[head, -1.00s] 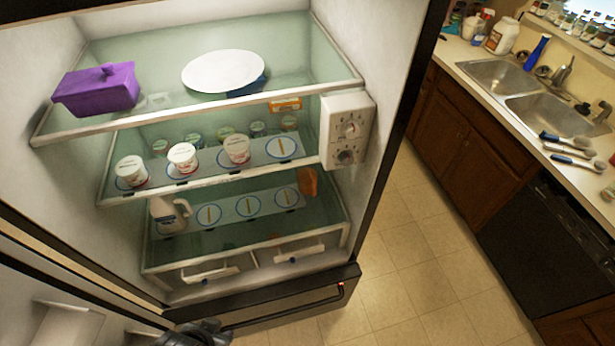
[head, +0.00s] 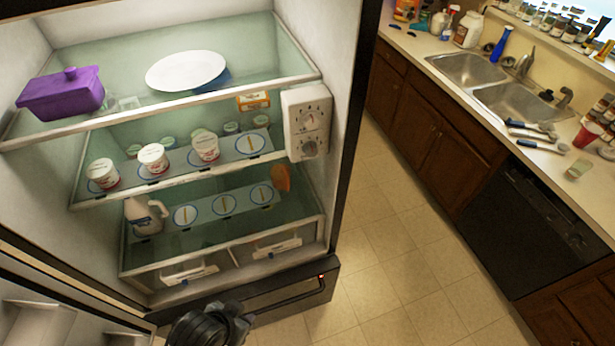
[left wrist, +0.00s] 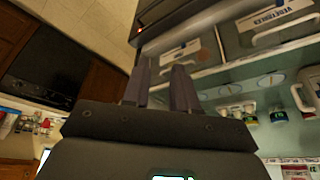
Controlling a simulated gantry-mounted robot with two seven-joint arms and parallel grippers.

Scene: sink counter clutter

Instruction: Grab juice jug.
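The juice jug (head: 138,216), white with a handle, stands at the left end of the lower fridge shelf. A pale jug with a looped handle, likely the same one, shows at the right edge of the left wrist view (left wrist: 311,90). My left gripper (head: 238,318) is low in front of the fridge, below and right of the jug and well apart from it. In the left wrist view its two dark fingers (left wrist: 159,78) stand apart with nothing between them. Its fingertips are not clear in the head view. My right gripper is not in view.
The open fridge door (head: 60,315) is at lower left. Glass shelves, white cups (head: 153,158) and a purple box (head: 62,94) are above the jug. Drawers (head: 190,273) sit below it. Tiled floor (head: 405,240) is clear on the right, before the sink counter.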

